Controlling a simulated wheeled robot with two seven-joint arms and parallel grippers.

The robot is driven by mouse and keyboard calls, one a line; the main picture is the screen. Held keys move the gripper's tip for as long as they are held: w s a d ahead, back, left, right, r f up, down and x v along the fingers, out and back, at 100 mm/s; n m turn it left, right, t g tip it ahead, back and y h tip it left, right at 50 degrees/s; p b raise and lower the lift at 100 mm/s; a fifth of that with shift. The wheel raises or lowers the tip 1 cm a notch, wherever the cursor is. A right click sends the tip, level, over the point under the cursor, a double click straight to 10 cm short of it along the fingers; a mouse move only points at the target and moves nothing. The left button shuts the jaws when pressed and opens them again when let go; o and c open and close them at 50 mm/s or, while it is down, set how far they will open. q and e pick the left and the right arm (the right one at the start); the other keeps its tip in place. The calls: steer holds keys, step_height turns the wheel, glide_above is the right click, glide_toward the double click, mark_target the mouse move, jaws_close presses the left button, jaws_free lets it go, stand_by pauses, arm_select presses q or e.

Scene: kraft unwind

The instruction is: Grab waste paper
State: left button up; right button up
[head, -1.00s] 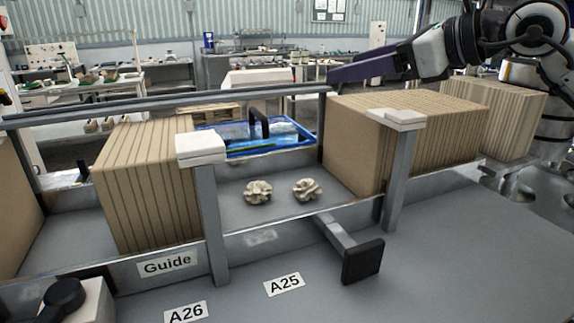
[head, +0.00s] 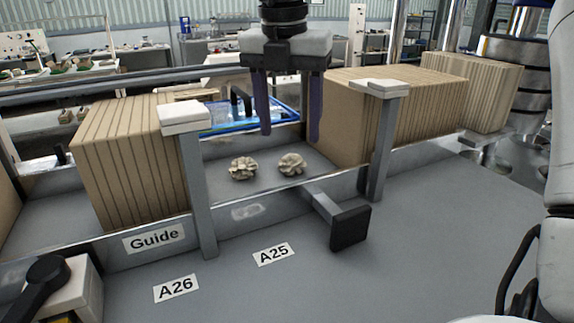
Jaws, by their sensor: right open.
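Two crumpled beige waste paper balls lie side by side on the grey conveyor surface, the left paper ball (head: 243,168) and the right paper ball (head: 291,164). They are apart from each other, in the gap between the cardboard stacks. My right gripper (head: 288,138) points down above and behind them, its two dark purple fingers spread wide with nothing between. The right finger hangs beside the right cardboard stack's near end. My left gripper is not in view.
A left cardboard stack (head: 125,165) and a right cardboard stack (head: 400,115) flank the papers. Grey posts with white caps (head: 184,118) rise at the front rail. A blue tray (head: 232,118) lies behind. A black-ended stop (head: 350,227) juts forward.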

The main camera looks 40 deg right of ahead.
mark_target(293, 163)
steer(key=f, duration=0.2)
steer(key=d+f+p, duration=0.1)
steer(key=f, duration=0.2)
steer(key=w+f, duration=0.1)
steer(key=f, duration=0.1)
steer(key=shift+d+f, duration=0.2)
steer(key=shift+d, duration=0.15)
steer(key=shift+c, duration=0.6)
steer(key=c, duration=1)
